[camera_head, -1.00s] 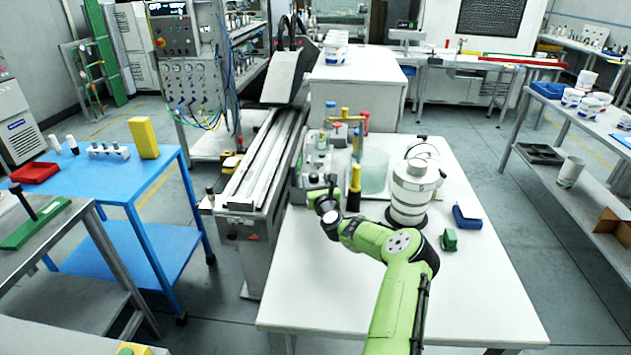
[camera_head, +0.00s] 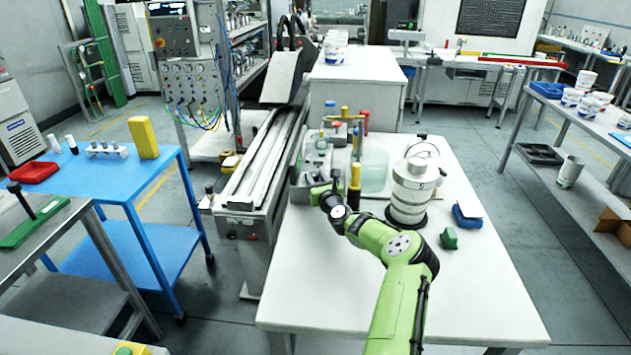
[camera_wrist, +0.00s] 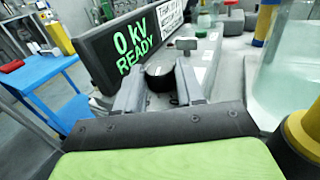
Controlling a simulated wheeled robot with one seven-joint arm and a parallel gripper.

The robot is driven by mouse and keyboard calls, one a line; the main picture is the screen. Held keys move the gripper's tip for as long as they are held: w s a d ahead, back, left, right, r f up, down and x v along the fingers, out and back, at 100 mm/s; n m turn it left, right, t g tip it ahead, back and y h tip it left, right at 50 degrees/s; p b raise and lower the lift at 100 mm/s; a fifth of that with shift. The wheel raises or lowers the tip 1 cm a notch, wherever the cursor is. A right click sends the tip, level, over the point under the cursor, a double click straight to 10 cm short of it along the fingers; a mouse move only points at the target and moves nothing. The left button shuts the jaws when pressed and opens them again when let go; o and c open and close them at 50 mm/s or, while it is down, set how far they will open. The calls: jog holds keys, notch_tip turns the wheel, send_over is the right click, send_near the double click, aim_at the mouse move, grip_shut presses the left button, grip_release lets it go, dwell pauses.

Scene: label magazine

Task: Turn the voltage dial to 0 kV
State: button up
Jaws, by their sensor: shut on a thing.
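The voltage dial (camera_wrist: 160,77) is a dark round knob on a grey housing, in the middle of the wrist view. My gripper (camera_wrist: 160,88) has one finger on each side of it and is shut on the dial. The dial's pointer or marks cannot be made out. A black display (camera_wrist: 132,45) beside it reads "0 kV READY" in green letters. In the head view my gripper (camera_head: 322,190) is at the grey unit's near side, and the dial is hidden there.
A yellow-topped dark post (camera_head: 354,188) stands close to the right of my gripper. Behind it is a clear container (camera_head: 374,170), with a white banded canister (camera_head: 412,190) to the right. The table's front (camera_head: 310,300) is clear.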

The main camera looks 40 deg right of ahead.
jog(key=shift+d+n+t+y+b, duration=0.2)
jog(key=shift+n+t+y+b, duration=0.3)
jog(key=shift+n+y, duration=0.6)
jog(key=o, duration=1)
jog(key=shift+s, duration=0.1)
jog(key=p+v, duration=0.1)
jog(key=v, duration=1.4)
jog(key=shift+s+r+p, duration=0.1)
jog(key=shift+s+p, duration=0.3)
